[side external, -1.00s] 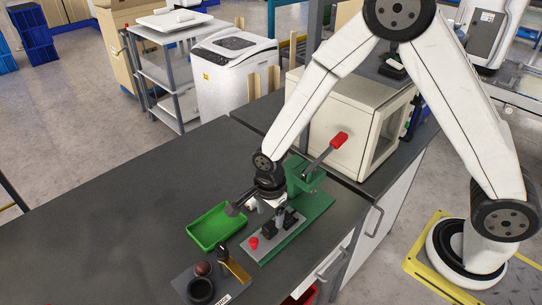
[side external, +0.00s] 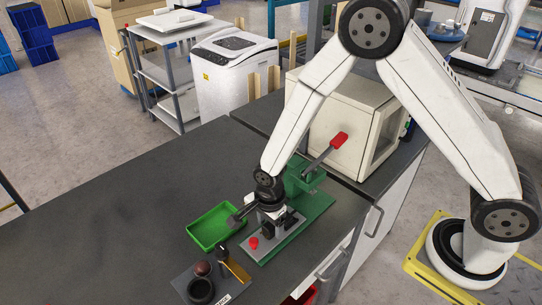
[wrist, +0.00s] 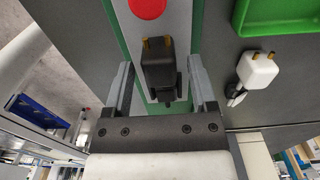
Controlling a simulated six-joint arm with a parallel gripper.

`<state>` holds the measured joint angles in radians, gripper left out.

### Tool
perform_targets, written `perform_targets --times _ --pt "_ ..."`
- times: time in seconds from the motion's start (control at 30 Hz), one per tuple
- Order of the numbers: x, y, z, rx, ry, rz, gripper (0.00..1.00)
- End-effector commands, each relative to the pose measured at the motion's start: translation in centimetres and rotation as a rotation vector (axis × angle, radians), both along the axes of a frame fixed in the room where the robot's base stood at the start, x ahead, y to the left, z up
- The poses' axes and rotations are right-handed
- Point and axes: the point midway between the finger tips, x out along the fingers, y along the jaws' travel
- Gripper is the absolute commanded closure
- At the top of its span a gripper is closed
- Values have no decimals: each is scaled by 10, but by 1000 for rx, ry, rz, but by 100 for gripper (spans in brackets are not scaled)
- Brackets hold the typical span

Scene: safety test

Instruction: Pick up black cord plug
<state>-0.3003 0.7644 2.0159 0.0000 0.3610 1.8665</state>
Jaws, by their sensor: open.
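The black plug (wrist: 157,62), with two brass prongs, is on a grey plate over a green base in the wrist view. My gripper (wrist: 160,72) is open, with one finger on each side of the plug and a gap visible on both sides. In the side external view my gripper (side external: 277,218) is low over the green fixture's plate, and I cannot clearly make out the plug there. Whether the fingers reach plug depth is hard to tell.
A red button (side external: 254,243) sits on the plate in front of the plug. The green fixture (side external: 318,203) has a red-handled lever (side external: 338,140) close to my arm. A green tray (side external: 203,240) lies left. A white plug (wrist: 258,70) shows in the wrist view.

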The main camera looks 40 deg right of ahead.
Motion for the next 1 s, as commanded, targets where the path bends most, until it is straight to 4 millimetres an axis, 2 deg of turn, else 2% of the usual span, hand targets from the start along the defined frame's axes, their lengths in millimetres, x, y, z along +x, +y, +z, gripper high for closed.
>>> perform_targets --times 0.17,0.2,0.27,0.4,0.43,0.67,1.0 --pt "0 0 0 0 0 0 26" --pt "0 0 0 0 0 0 33" --pt "0 0 0 0 0 0 52" --pt "0 0 0 0 0 0 96" --pt "0 0 0 0 0 0 100" --pt "0 0 2 0 -1 0 100" --pt "0 0 20 0 -1 0 100"
